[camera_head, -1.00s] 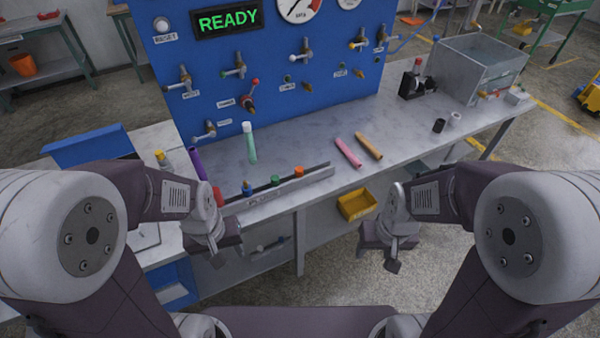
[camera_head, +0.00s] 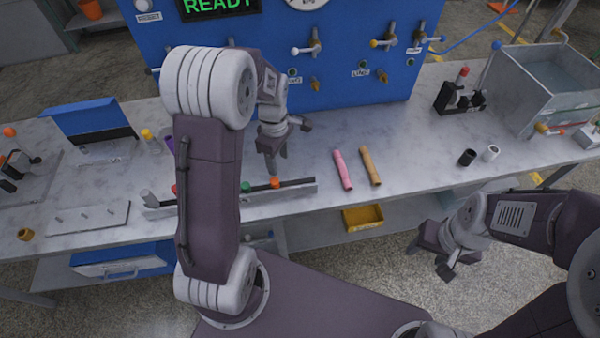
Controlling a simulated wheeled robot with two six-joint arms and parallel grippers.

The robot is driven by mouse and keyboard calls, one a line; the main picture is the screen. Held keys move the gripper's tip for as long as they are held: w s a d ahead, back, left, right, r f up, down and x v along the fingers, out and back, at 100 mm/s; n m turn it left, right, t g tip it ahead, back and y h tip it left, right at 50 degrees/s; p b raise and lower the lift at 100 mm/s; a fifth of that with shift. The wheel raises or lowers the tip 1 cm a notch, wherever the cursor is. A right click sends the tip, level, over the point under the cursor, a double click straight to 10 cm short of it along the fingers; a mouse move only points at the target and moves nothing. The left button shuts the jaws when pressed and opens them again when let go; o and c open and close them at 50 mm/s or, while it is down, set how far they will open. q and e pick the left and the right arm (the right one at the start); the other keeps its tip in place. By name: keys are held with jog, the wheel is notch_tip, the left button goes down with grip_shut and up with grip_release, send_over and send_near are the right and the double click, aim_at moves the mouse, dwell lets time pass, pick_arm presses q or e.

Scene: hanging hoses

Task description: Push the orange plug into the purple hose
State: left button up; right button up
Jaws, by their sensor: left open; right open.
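The orange plug (camera_head: 275,182) sits on the dark strip of the plug rack near the table's front edge. My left gripper (camera_head: 284,150) is open, just above and behind the orange plug, with one finger pointing down towards it; I cannot tell whether they touch. Only a short bit of the purple hose (camera_head: 168,144) shows; my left arm hides the rest. My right gripper (camera_head: 440,257) is open and empty, in front of the table at the lower right.
A green plug (camera_head: 245,187) sits left of the orange one. A pink hose (camera_head: 343,169) and an orange-tan hose (camera_head: 370,165) lie to the right. The blue panel (camera_head: 350,95) with taps stands behind. A clear tank (camera_head: 548,90) stands at the far right.

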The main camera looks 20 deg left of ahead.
aim_at(274, 180)
pick_arm(q)
jog(key=shift+s+a+f, duration=0.25)
jog(key=shift+s+a, duration=0.35)
jog(key=shift+s, duration=0.05)
jog(key=shift+s+a+f, duration=0.25)
jog(key=shift+s+a, duration=0.35)
jog(key=f, duration=0.2)
jog(key=w+d+f, duration=0.1)
jog(key=shift+f, duration=0.1)
jog(key=f, duration=0.5)
jog(key=shift+a+p, duration=0.25)
jog(key=shift+p, duration=0.05)
jog(key=shift+w+d+f, duration=0.1)
jog(key=shift+w, duration=0.05)
grip_shut()
pick_arm(e)
jog(key=shift+s+a+r, duration=0.6)
jog(key=shift+s, duration=0.05)
